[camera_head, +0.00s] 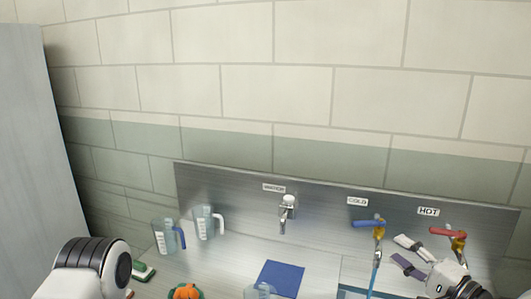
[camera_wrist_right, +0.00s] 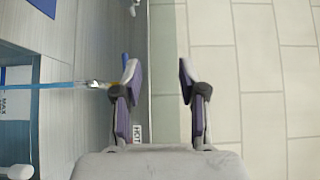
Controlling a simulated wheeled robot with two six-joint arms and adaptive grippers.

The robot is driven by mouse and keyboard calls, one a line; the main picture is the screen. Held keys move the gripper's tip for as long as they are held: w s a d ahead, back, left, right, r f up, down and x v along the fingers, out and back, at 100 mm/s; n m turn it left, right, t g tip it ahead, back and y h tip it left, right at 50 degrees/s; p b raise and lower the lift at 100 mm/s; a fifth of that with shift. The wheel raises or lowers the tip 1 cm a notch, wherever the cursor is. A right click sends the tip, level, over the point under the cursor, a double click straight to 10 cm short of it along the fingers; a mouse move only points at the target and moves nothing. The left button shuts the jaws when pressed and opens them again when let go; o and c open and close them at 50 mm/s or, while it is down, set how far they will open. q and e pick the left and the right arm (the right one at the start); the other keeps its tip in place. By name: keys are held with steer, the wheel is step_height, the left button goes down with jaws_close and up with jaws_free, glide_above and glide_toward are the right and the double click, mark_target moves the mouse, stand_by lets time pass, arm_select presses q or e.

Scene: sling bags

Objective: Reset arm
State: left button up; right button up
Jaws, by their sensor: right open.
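My right gripper (camera_head: 399,248) is at the lower right in the head view, beside the red-handled hot tap (camera_head: 452,238). Its two fingers are spread with nothing between them. In the right wrist view the open gripper (camera_wrist_right: 158,72) shows an empty gap over the wall and panel edge. The blue-handled cold tap (camera_head: 372,226) is to the left of this gripper, and a thin blue stream of water (camera_head: 375,277) runs down from it. My left arm (camera_head: 92,262) shows at the lower left; its gripper is out of the picture.
Two measuring jugs (camera_head: 206,224) with handles stand at the back left. A blue square (camera_head: 280,278) and an orange item (camera_head: 186,291) lie on the counter. A third tap (camera_head: 288,206) is on the metal panel (camera_head: 230,190). A tall grey panel (camera_head: 35,150) stands left.

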steer(key=s+a+f+n+g+h, duration=0.2)
steer(key=s+f+n+g, duration=0.3)
steer(key=f, duration=0.7)
steer(key=s+a+f+g+h, duration=0.25)
steer(key=s+f, duration=0.35)
steer(key=f, duration=0.7)
steer(key=s+f+n+g+h, duration=0.2)
steer(key=s+f+n+g, duration=0.15)
steer(key=s+f, duration=0.45)
steer(key=s+f+n+g+h, duration=0.25)
steer(key=s+f+g, duration=0.2)
steer(key=s, duration=0.75)
arm_select(q)
step_height(320, 180, down, 10)
steer(key=b, duration=1)
steer(key=shift+s, duration=0.2)
arm_select(e)
step_height(320, 180, down, 10)
steer(key=s+n, duration=0.1)
steer(key=shift+r+y, duration=0.2)
steer(key=shift+y, duration=0.1)
stand_by(1.0)
